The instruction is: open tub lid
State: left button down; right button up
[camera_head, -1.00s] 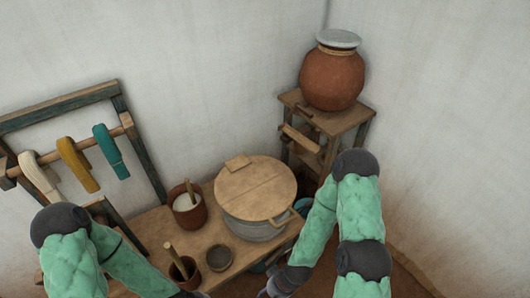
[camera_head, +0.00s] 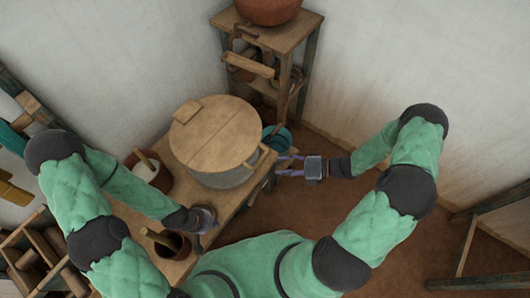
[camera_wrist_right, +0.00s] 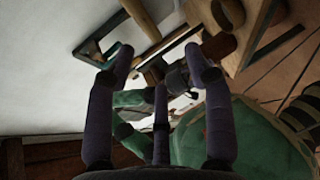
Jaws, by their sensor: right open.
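The tub (camera_head: 225,180) is pale and round and stands on the wooden table. Its round wooden lid (camera_head: 213,130) lies flat on top, closed, with a small block at its upper left edge and a handle (camera_head: 255,161) at its lower right rim. My right gripper (camera_head: 285,166) is open and empty, just right of the handle and apart from it. Its spread fingers (camera_wrist_right: 158,62) also show in the right wrist view. My left gripper (camera_head: 208,219) is low in front of the tub, over the table; its jaws are too small to read.
A reddish pot (camera_head: 147,171) with a stick stands left of the tub, and a darker pot (camera_head: 172,243) stands in front. A teal bucket (camera_head: 277,138) is behind my right gripper. A wooden stand (camera_head: 290,30) holds a clay jar (camera_head: 268,8).

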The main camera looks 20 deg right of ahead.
aim_at(263, 159)
jog(key=shift+m+t, duration=0.9)
jog(key=b+x, duration=0.1)
jog(key=x, duration=0.2)
jog(key=w+x, duration=0.1)
jog(key=x, duration=0.2)
jog(key=w+d+b+x, duration=0.1)
jog(key=x, duration=0.2)
jog(key=shift+w+a+r+b, duration=0.15)
jog(key=shift+a+r+b, duration=0.1)
jog(key=shift+b, duration=0.05)
grip_shut()
